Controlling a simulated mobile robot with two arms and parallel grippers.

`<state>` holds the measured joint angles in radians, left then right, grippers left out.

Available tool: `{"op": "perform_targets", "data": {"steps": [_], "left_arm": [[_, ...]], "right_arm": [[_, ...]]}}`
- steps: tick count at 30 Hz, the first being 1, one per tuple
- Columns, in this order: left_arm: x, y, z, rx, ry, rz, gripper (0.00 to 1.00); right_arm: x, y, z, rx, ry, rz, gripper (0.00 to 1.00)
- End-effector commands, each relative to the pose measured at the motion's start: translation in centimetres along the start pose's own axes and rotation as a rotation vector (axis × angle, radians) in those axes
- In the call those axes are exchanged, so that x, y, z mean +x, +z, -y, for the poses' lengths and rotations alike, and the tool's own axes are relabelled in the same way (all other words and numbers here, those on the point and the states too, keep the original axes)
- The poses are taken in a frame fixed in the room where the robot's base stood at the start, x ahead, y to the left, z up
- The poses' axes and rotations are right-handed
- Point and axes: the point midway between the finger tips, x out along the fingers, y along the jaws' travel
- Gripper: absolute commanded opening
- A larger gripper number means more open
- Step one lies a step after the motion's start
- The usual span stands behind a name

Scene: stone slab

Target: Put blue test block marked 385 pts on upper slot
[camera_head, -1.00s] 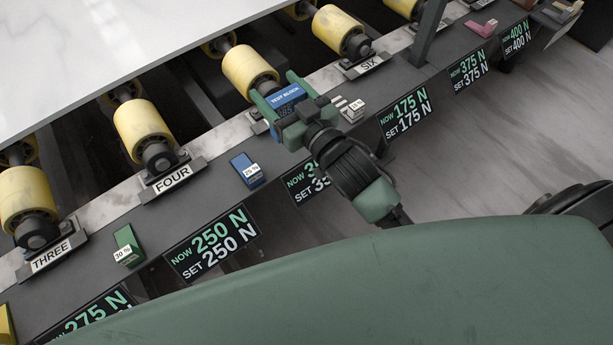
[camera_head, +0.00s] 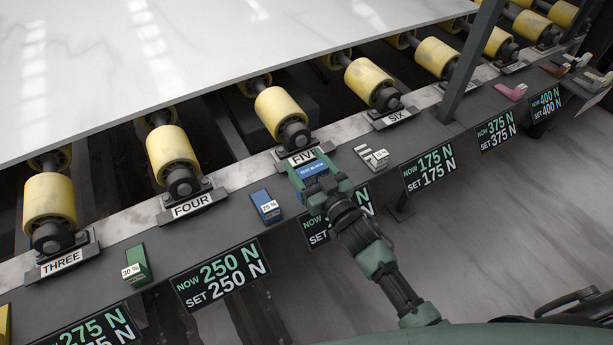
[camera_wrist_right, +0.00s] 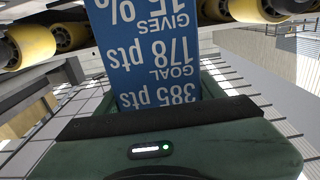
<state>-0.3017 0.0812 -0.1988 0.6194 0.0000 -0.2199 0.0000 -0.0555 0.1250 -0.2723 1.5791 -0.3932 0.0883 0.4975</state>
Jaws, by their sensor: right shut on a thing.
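My right gripper (camera_head: 314,170) is shut on the blue test block (camera_head: 312,168), whose "TEST BLOCK" face shows between the fingers in the head view. The gripper and block are over the dark ledge, just in front of the "FIVE" plate; I cannot tell whether the block touches the ledge. In the right wrist view the blue block (camera_wrist_right: 148,50) rises from the gripper (camera_wrist_right: 165,115), and its inverted print reads "385 pts", "GOAL 178 pts" and "GIVES 15 %". No upper slot can be made out. My left gripper is not in view.
The ledge (camera_head: 235,228) carries a smaller blue block (camera_head: 265,206) marked 25 %, a green block (camera_head: 137,264) marked 30 %, and a grey stepped piece (camera_head: 371,157) right of my gripper. Yellow rollers (camera_head: 281,112) and the white slab (camera_head: 180,60) lie behind. Force signs (camera_head: 221,275) hang in front.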

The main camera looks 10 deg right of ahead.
Motion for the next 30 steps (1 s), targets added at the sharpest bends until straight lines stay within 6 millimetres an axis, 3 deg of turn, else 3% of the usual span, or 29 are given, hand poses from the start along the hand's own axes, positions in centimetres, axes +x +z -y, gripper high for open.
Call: {"op": "perform_targets", "data": {"steps": [12, 24, 25, 27, 30], "left_arm": [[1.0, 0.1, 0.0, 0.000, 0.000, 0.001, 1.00], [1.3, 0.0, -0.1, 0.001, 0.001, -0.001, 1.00], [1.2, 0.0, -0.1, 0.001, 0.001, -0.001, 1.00], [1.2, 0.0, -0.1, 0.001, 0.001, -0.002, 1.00], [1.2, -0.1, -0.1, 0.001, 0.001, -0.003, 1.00]], "right_arm": [[0.1, 4.2, 0.0, 0.001, 0.000, -0.005, 0.02], [0.1, 4.6, 0.0, 0.000, 0.000, -0.005, 0.02], [0.0, 4.8, 0.0, 0.000, 0.000, -0.001, 0.71], [0.0, 4.7, 0.0, 0.000, 0.000, -0.001, 0.90], [0.0, 4.7, 0.0, 0.000, 0.000, -0.001, 0.90]]}}
